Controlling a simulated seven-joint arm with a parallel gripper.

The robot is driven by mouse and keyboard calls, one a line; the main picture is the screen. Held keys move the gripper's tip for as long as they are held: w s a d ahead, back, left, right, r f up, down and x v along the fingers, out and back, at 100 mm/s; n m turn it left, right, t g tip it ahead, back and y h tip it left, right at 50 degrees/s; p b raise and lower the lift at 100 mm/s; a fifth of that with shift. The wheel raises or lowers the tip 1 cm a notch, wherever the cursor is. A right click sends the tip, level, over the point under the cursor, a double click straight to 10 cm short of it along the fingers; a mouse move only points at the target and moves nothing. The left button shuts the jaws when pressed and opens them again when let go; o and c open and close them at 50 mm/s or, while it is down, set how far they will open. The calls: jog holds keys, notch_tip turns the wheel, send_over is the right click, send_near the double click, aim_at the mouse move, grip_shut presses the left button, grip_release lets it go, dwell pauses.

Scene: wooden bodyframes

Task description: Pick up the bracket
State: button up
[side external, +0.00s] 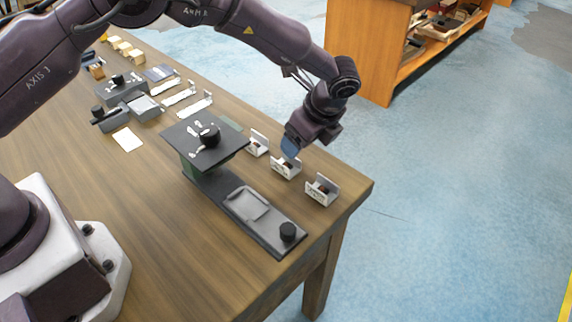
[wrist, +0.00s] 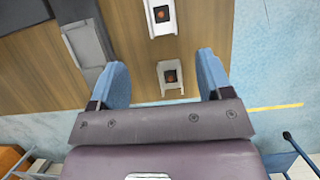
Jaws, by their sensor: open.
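Three similar small white brackets stand in a row near the table's right end in the side view: a far one (side external: 258,148), a middle one (side external: 279,171) and a near one (side external: 319,194). Each has an upright back plate and a dark centre. My gripper (side external: 291,147) appears just above the middle bracket, pointing down. In the wrist view my gripper (wrist: 163,64) is open with blue fingers spread wide and nothing held. One white bracket (wrist: 170,88) shows between the fingers, and another (wrist: 160,27) shows farther up. I cannot tell which bracket is directly below.
A long dark fixture (side external: 222,188) with a raised plate (side external: 182,137) and a black knob (side external: 288,232) lies left of the brackets. Grey blocks and small parts sit farther back on the wooden table (side external: 90,190). The table's edge is close beyond the brackets. A wooden shelf (side external: 367,55) stands behind.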

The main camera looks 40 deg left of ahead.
aim_at(286, 164)
jog(key=x, duration=1)
jog(key=shift+w+f, duration=0.1)
jog(key=shift+w, duration=0.05)
jog(key=c, duration=1.1)
